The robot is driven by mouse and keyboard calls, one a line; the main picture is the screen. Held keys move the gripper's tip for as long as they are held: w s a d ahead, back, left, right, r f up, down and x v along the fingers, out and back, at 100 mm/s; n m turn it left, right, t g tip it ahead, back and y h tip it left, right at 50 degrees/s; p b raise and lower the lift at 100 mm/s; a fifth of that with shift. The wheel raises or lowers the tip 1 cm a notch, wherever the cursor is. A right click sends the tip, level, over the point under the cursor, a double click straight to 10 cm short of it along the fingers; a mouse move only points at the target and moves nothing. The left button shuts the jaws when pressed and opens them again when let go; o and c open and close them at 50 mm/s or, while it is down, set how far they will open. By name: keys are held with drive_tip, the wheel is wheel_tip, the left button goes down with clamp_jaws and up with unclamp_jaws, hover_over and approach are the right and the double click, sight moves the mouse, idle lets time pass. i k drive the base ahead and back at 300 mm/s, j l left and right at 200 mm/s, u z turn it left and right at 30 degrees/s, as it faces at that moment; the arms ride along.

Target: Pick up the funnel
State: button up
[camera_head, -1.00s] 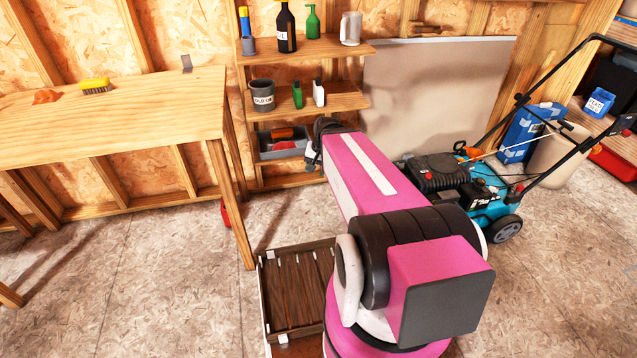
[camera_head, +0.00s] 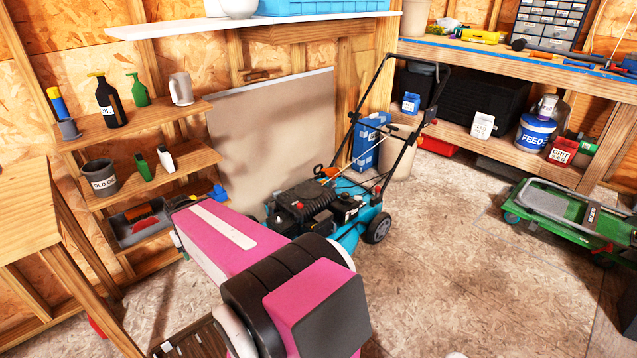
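I cannot pick out a funnel for certain. A small orange piece (camera_head: 322,172) shows on the teal mower (camera_head: 378,228), too small to name. My pink arm reaches up from the bottom toward the left shelf unit. Its far end hides my gripper, so I cannot see its fingers or whether it holds anything. A small blue piece shows just beyond the arm's end, too little of it to identify.
The shelf unit (camera_head: 190,165) holds bottles, a white jug (camera_head: 181,88), an oil pot (camera_head: 100,177) and a grey bin (camera_head: 140,226). A workbench (camera_head: 500,52) stands right, with a feed bucket (camera_head: 535,135) below. A green folded item (camera_head: 575,215) lies right. The middle-right floor is clear.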

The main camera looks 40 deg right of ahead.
sight(330, 173)
drive_tip(key=j+z, duration=0.25)
drive_tip(key=i+z, duration=0.1)
drive_tip(key=z, duration=0.15)
drive_tip(key=l+z, duration=0.1)
drive_tip(key=z, duration=0.25)
drive_tip(key=l+z, duration=0.1)
drive_tip(key=z, duration=0.3)
drive_tip(key=l+z, duration=0.1)
drive_tip(key=z, duration=0.25)
drive_tip(key=u, duration=2)
drive_tip(key=i+j+z, duration=0.1)
drive_tip(key=z, duration=0.25)
drive_tip(key=j+z, duration=0.2)
drive_tip(key=z, duration=0.9)
drive_tip(key=l+z, duration=0.15)
drive_tip(key=z, duration=0.15)
drive_tip(key=l+z, duration=0.3)
drive_tip(key=j, duration=0.1)
